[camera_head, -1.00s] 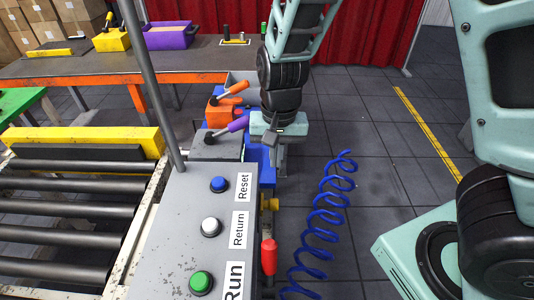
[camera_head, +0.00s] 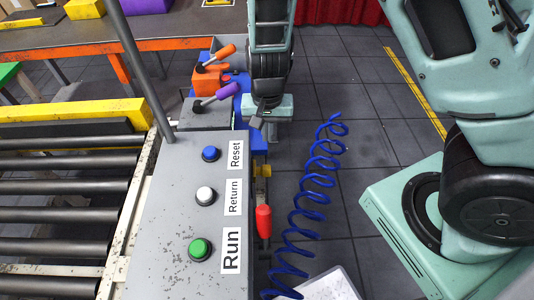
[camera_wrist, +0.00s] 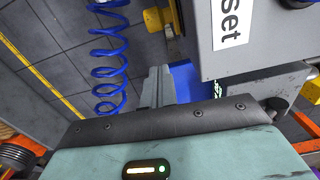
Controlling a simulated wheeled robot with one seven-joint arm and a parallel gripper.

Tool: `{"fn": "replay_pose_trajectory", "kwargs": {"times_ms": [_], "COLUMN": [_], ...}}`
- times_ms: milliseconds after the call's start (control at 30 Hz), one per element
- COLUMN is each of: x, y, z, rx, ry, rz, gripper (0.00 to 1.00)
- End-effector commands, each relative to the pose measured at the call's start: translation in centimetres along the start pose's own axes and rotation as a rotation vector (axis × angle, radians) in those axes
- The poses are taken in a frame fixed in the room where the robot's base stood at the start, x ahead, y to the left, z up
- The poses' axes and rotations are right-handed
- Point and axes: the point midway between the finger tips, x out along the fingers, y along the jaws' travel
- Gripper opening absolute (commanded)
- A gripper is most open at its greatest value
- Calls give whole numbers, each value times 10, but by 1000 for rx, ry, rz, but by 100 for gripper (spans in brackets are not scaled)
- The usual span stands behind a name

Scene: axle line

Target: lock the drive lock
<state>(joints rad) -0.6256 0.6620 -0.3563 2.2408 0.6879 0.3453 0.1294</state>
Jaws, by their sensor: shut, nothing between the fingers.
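No label in view names the drive lock, so I cannot tell which lever it is. A lever with an orange handle (camera_head: 219,57) and one with a purple handle (camera_head: 222,97) stand at the far end of the grey console (camera_head: 165,235). A red handle (camera_head: 263,221) hangs upright on the console's right side. My gripper (camera_head: 268,131) points down just right of the purple handle, apart from it. In the wrist view my gripper's fingers (camera_wrist: 155,88) are together and empty, beside a blue part (camera_wrist: 190,80). The levers are not clearly visible there.
The console carries blue (camera_head: 211,154), white (camera_head: 205,195) and green (camera_head: 200,249) buttons. A coiled blue hose (camera_head: 318,175) hangs right of it. A roller conveyor (camera_head: 60,190) is on the left. A white-topped object (camera_head: 325,285) is at the bottom.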

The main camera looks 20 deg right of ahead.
Motion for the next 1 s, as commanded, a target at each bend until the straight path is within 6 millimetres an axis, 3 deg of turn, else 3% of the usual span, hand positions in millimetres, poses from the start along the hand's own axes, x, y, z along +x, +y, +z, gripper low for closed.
{"fn": "replay_pose_trajectory", "kwargs": {"times_ms": [133, 333, 1000], "x": [31, 49, 57], "y": [1, 0, 0], "z": [0, 20, 35], "rx": [3, 1, -1], "ry": [-3, -2, -1], "rz": [3, 0, -1], "gripper": [0, 0, 0]}}
